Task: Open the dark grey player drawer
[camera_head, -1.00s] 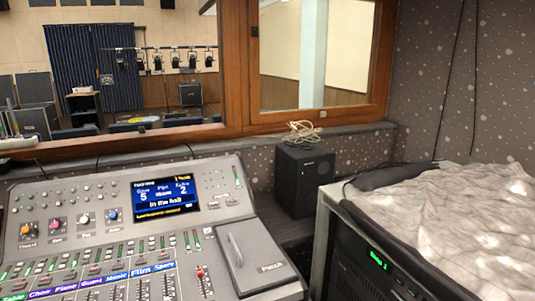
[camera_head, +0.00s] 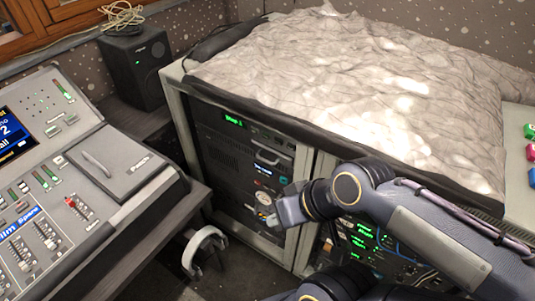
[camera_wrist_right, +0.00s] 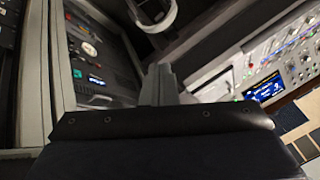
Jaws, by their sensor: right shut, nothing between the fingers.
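The left rack bay (camera_head: 185,115) holds dark grey units with a green-lit display (camera_head: 235,121) at the top and a small blue display (camera_head: 267,157) lower down. I cannot tell which front is the player drawer. My right gripper (camera_head: 277,219) is shut and empty, in front of the lower right part of this bay, partly covering its face. I cannot tell whether it touches. In the right wrist view my shut fingers (camera_wrist_right: 160,82) point forward, with the rack units (camera_wrist_right: 88,55) to their left. My left gripper does not show.
The mixing desk (camera_head: 80,185) stands at left, with a white curved object (camera_head: 205,243) hanging beside it. A narrow gap separates desk and rack. A crumpled cloth (camera_head: 370,70) covers the rack top. A black speaker (camera_head: 138,65) stands behind.

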